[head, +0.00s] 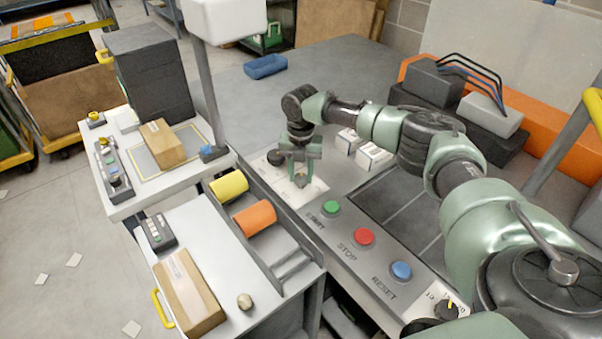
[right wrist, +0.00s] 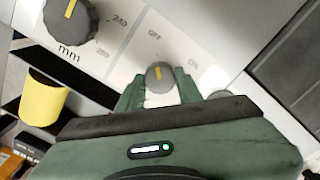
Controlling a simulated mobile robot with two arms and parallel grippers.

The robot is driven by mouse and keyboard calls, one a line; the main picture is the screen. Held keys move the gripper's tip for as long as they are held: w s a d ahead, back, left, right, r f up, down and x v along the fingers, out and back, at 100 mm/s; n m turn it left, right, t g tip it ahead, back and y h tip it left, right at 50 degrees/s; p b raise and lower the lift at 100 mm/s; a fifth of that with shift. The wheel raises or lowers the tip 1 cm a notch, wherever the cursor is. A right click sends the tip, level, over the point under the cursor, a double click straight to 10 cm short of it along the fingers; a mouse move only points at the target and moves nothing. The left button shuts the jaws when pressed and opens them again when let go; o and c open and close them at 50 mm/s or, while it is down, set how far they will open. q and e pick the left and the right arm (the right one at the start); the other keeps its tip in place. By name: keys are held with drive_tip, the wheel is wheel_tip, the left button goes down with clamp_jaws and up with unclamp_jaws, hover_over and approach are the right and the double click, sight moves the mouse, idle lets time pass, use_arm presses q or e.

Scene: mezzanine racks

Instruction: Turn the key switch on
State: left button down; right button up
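The key switch (right wrist: 160,77) is a small grey round knob with a yellow mark, on a white plate with OFF printed above it and ON to its upper right. The yellow mark points up, roughly toward OFF. My right gripper (right wrist: 161,86) has its green fingers on either side of the knob, with narrow gaps that look clear of it. In the head view my right gripper (head: 300,164) points down over the white plate (head: 311,192) and largely hides the knob. My left gripper is not in view.
A larger dark dial (right wrist: 72,18) marked mm is close by. Green (head: 331,208), red (head: 364,236) and blue (head: 401,270) buttons line the console front. White boxes (head: 373,158) stand behind.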

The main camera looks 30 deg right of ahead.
clamp_jaws()
drive_tip(key=m+p, duration=0.2)
drive_tip(key=m, duration=0.1)
drive_tip(key=shift+r, duration=0.15)
drive_tip(key=m+p, duration=0.3)
drive_tip(key=m, duration=0.3)
drive_tip(key=m+p, duration=0.2)
drive_tip(key=m, duration=0.2)
drive_tip(key=shift+d+m+p, duration=0.1)
drive_tip(key=shift+m+p, duration=0.95)
drive_tip(key=shift+m, duration=1.35)
